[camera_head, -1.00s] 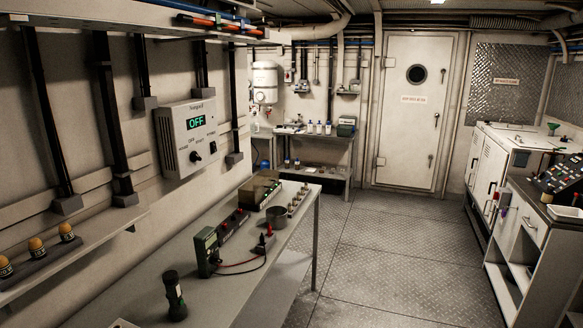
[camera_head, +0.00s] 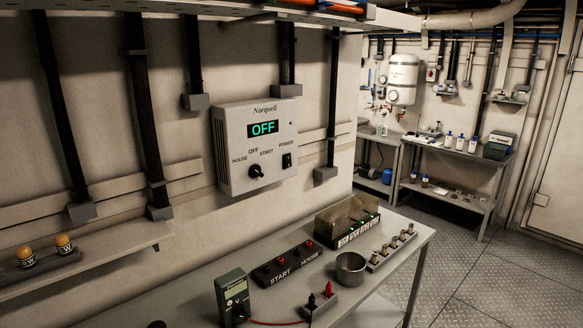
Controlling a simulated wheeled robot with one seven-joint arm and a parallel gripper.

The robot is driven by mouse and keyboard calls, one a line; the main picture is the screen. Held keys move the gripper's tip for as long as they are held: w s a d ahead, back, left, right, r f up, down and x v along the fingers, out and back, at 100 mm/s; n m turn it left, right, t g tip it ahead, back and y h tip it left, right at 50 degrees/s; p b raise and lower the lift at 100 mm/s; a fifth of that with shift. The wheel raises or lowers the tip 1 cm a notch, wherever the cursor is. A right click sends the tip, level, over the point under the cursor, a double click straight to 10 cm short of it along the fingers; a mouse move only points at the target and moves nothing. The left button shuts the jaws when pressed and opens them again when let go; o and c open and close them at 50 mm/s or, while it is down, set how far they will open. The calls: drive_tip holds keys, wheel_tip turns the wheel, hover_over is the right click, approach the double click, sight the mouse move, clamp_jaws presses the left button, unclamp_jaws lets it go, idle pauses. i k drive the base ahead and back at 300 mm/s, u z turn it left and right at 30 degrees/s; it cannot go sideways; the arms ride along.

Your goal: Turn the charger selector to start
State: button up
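A black POWER switch (camera_head: 287,161) sits to the right of the knob. My gripper is not in view.
The workbench (camera_head: 200,291) below the charger holds a green meter (camera_head: 232,297), a black START/HOUSE terminal block (camera_head: 287,264), red and black plugs (camera_head: 320,298) and a metal cup (camera_head: 350,268). A wall shelf (camera_head: 90,262) juts out at left. Floor (camera_head: 480,270) is clear at right.

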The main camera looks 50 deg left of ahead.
sight(254, 170)
drive_tip(key=u, duration=0.3)
drive_tip(key=i, duration=1.5)
drive_tip(key=u, duration=1.55)
drive_tip(key=i, duration=0.85)
drive_tip(key=u, duration=0.95)
drive_tip(key=i, duration=0.4)
drive_tip(key=u, duration=0.25)
